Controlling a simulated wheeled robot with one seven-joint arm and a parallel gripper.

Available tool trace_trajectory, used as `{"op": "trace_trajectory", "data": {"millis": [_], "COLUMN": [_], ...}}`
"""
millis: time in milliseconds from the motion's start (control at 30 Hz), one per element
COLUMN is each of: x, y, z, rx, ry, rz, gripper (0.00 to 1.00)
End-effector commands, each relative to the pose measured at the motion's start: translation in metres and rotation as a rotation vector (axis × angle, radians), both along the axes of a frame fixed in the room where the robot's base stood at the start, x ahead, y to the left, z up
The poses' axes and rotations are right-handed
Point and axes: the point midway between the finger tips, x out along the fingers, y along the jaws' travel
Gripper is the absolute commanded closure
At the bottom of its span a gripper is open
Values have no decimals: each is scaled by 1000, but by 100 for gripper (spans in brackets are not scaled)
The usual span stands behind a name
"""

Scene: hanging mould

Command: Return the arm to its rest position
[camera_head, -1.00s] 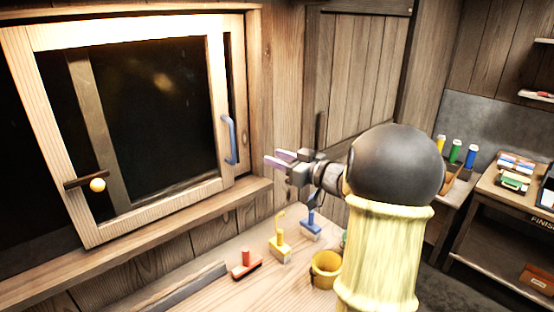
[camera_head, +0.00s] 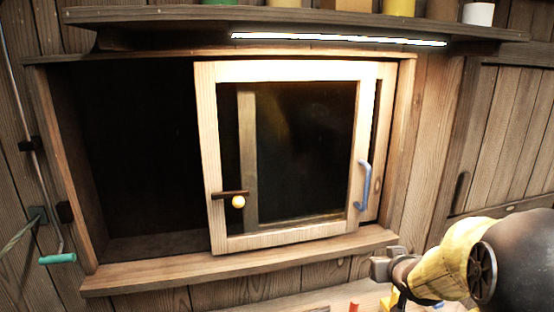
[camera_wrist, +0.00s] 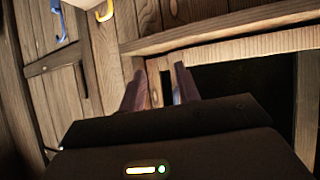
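My arm reaches in from the lower right of the head view. My gripper (camera_head: 378,264) is low, in front of the sill and below and right of the blue handle (camera_head: 364,186); its fingers are hard to make out there. In the wrist view my gripper (camera_wrist: 160,85) shows two fingers spread apart. A wooden slot and a bluish strip show between them, with no object clearly held. The wood-framed glass panel (camera_head: 228,160) covers the right part of the opening.
The left part of the opening (camera_head: 140,150) is dark and uncovered. A shelf (camera_head: 300,20) with a lit strip runs above. A sill (camera_head: 240,267) juts out below. A green-handled crank (camera_head: 58,259) hangs at left. A red peg (camera_head: 354,306) shows at the bottom edge.

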Motion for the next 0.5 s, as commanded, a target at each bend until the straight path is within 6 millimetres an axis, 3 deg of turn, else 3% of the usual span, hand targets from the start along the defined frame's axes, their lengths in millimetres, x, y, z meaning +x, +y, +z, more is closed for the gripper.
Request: {"op": "trace_trajectory", "data": {"millis": [167,300,400,500], "x": [-62,-125,-165,-189], "y": [41,75,96,108], "z": [-49,-81,-96,-102], "rx": [3,23,45,62], "ry": [290,535,678,763], "rz": [-42,-34,-13,2], "gripper": [67,67,67,67]}}
